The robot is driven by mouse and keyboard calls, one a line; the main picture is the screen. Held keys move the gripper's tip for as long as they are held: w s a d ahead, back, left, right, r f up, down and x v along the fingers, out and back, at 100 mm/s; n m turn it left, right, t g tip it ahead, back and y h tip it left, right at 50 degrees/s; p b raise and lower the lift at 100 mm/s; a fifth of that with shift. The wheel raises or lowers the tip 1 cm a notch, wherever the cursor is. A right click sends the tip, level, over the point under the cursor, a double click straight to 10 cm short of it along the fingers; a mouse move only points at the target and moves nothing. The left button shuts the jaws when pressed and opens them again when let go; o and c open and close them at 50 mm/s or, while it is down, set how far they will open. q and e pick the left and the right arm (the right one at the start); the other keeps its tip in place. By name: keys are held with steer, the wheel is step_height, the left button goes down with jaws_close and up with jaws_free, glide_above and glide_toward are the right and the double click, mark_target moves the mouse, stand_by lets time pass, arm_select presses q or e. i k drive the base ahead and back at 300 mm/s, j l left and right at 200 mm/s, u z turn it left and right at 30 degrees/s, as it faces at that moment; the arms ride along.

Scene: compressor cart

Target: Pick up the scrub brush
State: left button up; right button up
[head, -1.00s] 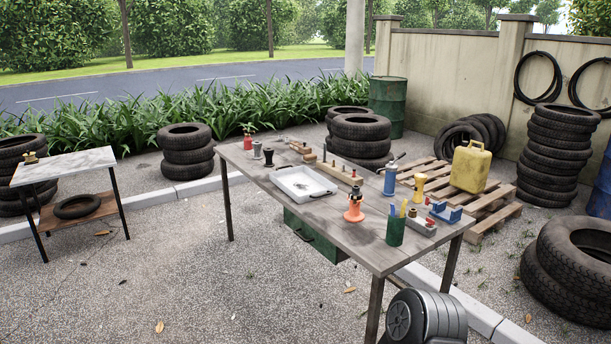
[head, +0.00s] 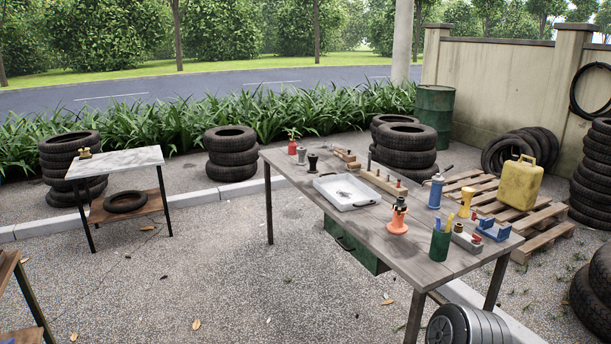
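I cannot make out the scrub brush for certain. A small wooden-looking item (head: 345,155) lies at the far edge of the long workbench (head: 345,225) and could be a brush, but it is too small to tell. A small brown-gold item (head: 84,153) sits on the marble-topped side table (head: 125,161) at the left; its kind is also unclear. Neither of my grippers shows in the head view.
The workbench also carries a white tray (head: 324,197), an orange-based tool (head: 397,222), a green pen cup (head: 440,245) and several small items. A black-and-grey compressor (head: 462,326) stands by its near end. Open gravel (head: 200,265) lies between bench and side table.

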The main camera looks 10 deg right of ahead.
mark_target(353, 166)
steer(key=i+u, duration=0.3)
steer(key=i, duration=1.65)
steer(key=i+z, duration=0.25)
steer(key=i, duration=0.2)
steer(key=i+j+z, duration=0.2)
steer(key=i, duration=0.25)
steer(key=i+j+z, duration=0.25)
steer(key=i, duration=0.2)
steer(key=i+j+z, duration=0.2)
steer(key=i, duration=0.25)
steer(key=i+j+z, duration=0.6)
steer(key=j, duration=0.15)
